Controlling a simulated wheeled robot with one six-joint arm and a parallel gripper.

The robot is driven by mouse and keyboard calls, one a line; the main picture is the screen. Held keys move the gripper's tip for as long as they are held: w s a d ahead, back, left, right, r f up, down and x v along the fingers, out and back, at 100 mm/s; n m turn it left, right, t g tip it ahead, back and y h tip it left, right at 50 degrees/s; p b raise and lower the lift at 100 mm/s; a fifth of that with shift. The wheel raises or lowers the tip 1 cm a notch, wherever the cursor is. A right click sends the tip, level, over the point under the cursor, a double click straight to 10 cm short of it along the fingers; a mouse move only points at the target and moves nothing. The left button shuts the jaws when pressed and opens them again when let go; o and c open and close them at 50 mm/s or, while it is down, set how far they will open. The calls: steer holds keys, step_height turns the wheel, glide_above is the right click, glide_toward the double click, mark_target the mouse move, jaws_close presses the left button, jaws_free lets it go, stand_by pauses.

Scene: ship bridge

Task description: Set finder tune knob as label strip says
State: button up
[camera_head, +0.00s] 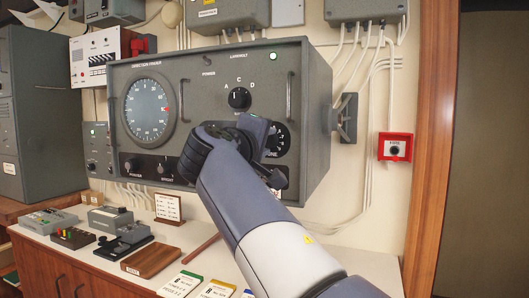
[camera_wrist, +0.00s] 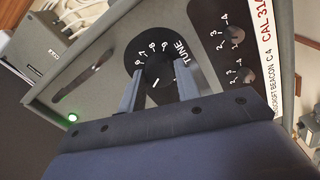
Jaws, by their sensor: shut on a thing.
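The grey direction finder (camera_head: 200,72) hangs above the desk, with a round compass scale (camera_head: 148,108) at its left. The black tune dial (camera_head: 282,139) is partly hidden by my arm in the head view. In the wrist view, the black tune knob (camera_wrist: 158,73) sits on its numbered dial between my fingers. My gripper (camera_wrist: 158,88) is shut on the knob. A white label strip (camera_wrist: 270,60) shows red "CAL 314", cut off at the edge, and black lettering ending "BEACON C 4". The knob's exact setting is hard to read.
Two small numbered knobs (camera_wrist: 238,55) lie between the tune dial and the strip. A selector knob (camera_head: 239,98) marked A, C, D sits above my gripper. Cards (camera_head: 180,284) and small devices (camera_head: 108,218) stand on the desk. A red box (camera_head: 396,147) is at the right.

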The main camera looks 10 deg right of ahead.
steer(key=shift+f+m+b, duration=0.1)
steer(key=shift+m+b, duration=0.5)
steer(key=shift+m, duration=0.5)
steer(key=o, duration=1)
steer(key=shift+c, duration=0.2)
steer(key=b+v, duration=0.1)
steer(key=v, duration=0.9)
steer(key=shift+s+a, duration=0.25)
steer(key=shift+s, duration=0.05)
steer(key=p+x, duration=0.1)
steer(key=x, duration=0.9)
steer(key=shift+w+d, duration=0.25)
steer(key=shift+w, duration=0.05)
